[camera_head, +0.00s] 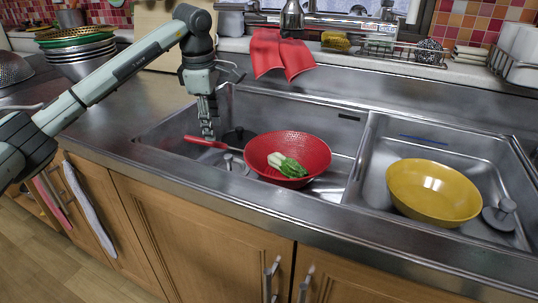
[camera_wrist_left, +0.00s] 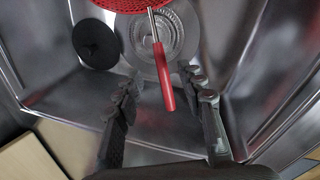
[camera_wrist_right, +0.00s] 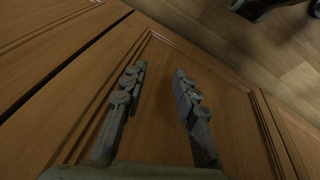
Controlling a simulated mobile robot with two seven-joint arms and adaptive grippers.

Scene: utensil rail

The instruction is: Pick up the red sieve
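The red sieve (camera_head: 316,151) is a round, perforated bowl in the left sink basin, with pale and green leafy vegetables (camera_head: 290,165) inside. Its red handle (camera_head: 205,142) points left, toward my left gripper (camera_head: 208,133). In the left wrist view the handle (camera_wrist_left: 163,77) extends between and beyond the open fingers (camera_wrist_left: 160,85), with the sieve bowl's edge (camera_wrist_left: 128,5) at the top. The fingers do not visibly touch the handle. My right gripper (camera_wrist_right: 158,75) is open and empty before a wooden cabinet door; it is not in the head view.
A yellow bowl (camera_head: 433,190) sits in the right basin. A divider (camera_head: 357,160) separates the basins. A black plug (camera_wrist_left: 97,43) lies in the left basin near the handle. Red cloth (camera_head: 281,55) hangs at the back edge, below the faucet. Stacked bowls (camera_head: 80,55) stand at the left.

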